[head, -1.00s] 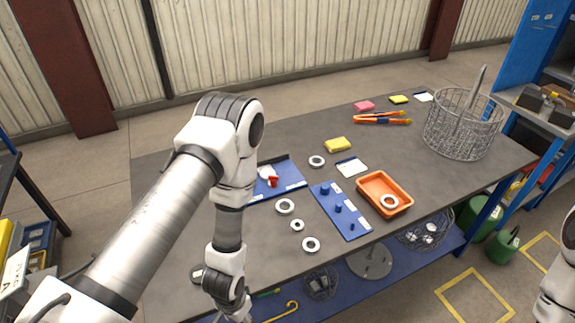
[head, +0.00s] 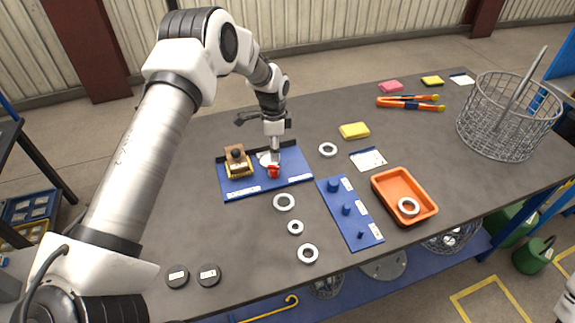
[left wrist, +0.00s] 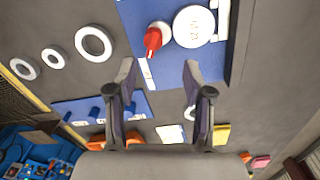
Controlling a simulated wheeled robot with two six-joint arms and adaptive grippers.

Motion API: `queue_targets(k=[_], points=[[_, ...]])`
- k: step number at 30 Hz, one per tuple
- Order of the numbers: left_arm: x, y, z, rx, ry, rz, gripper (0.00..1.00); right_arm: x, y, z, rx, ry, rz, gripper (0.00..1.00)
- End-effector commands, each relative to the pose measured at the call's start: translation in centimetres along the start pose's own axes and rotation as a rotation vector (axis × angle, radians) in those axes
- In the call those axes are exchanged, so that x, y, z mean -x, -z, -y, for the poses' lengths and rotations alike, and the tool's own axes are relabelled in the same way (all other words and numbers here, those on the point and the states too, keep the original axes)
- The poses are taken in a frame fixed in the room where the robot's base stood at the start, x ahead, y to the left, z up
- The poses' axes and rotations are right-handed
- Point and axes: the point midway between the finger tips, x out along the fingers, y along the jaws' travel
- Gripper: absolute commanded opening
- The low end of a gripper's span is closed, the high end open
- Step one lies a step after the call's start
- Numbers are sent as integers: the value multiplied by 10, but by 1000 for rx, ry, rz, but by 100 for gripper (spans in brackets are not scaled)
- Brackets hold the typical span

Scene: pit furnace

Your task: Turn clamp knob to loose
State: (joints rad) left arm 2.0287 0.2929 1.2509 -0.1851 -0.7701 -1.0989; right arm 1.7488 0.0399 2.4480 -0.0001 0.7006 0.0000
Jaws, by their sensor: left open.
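A red knob (head: 273,171) stands on a blue plate (head: 290,180) on the grey table. It also shows in the left wrist view (left wrist: 153,38), with a white round disc (left wrist: 194,26) beside it. My left gripper (head: 276,153) hangs over the plate, close to the knob. In the left wrist view the fingers (left wrist: 160,70) are spread with nothing between them, and the knob lies just past the fingertips. In the head view the gripper partly hides the disc. Contact with the knob cannot be told. My right gripper is out of view.
A brown and yellow block (head: 238,161) stands on the plate's left part. Several white rings (head: 284,202) lie in front. A blue peg board (head: 362,232), an orange tray (head: 425,211) and a wire basket (head: 500,140) are to the right. Two dark discs (head: 208,275) lie front left.

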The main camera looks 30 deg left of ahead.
Motion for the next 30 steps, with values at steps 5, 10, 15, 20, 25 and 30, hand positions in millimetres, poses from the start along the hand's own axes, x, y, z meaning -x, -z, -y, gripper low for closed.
queue_targets(k=[5, 10, 15, 20, 25, 30], points=[[-12, 0, 1, -2, -2, 1, 51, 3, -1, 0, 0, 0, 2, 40], [-43, -1, 0, 0, -2, 3, 51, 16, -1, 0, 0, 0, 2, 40], [-71, 0, 1, 0, 1, 2, 51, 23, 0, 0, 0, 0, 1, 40], [-80, 0, 1, 0, 1, 0, 51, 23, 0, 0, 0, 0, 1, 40], [-80, 0, 1, 0, 1, 0, 44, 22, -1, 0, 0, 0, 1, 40], [-80, 0, 0, 0, 0, 1, 0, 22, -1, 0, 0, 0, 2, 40]])
